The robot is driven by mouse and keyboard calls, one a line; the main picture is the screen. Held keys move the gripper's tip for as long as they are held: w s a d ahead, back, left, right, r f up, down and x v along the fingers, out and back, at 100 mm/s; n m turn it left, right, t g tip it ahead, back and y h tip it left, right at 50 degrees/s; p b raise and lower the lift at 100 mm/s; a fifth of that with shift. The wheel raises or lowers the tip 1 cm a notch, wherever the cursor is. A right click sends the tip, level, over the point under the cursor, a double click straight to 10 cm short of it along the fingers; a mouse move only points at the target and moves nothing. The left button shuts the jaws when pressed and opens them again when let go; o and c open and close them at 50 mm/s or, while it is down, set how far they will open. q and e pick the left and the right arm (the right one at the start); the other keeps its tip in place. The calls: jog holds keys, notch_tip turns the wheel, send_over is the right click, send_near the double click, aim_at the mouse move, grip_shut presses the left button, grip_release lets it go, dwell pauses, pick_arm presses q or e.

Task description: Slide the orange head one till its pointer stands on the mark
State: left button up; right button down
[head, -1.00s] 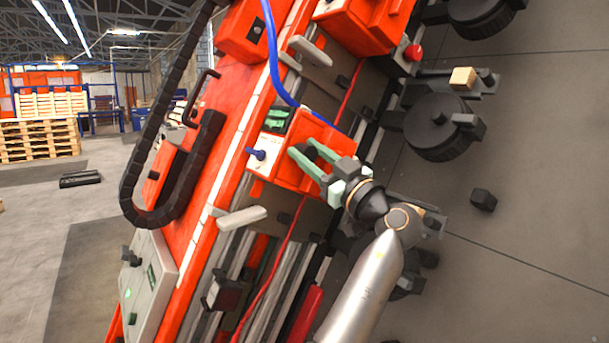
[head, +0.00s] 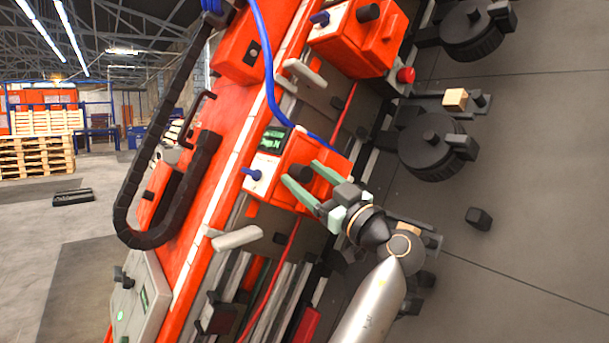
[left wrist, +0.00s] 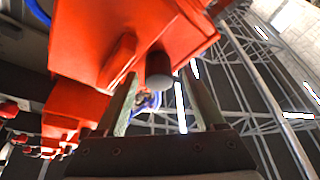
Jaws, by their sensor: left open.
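An orange head (head: 312,186) with a white face, a blue lever (head: 253,174), a small green display (head: 272,139) and a black round knob (head: 302,173) sits on the slanted gantry beam. I cannot tell from its label whether it is head one. My left gripper (head: 300,171) has its two green fingers open, one on each side of the knob. In the left wrist view the knob (left wrist: 159,70) lies between the tips of the open fingers (left wrist: 159,84), with gaps visible on both sides. The pointer and the mark cannot be made out. My right gripper is out of view.
A second orange head (head: 358,42) sits higher on the beam. A blue hose (head: 268,62) and a black cable chain (head: 119,212) run alongside. Black rollers (head: 430,140) stand at the right. A grey control box (head: 141,297) is at lower left, pallets (head: 37,156) far left.

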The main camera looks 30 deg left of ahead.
pick_arm(q)
jog(key=v, duration=1.1)
jog(key=shift+d, duration=0.3)
jog(key=shift+f, duration=0.1)
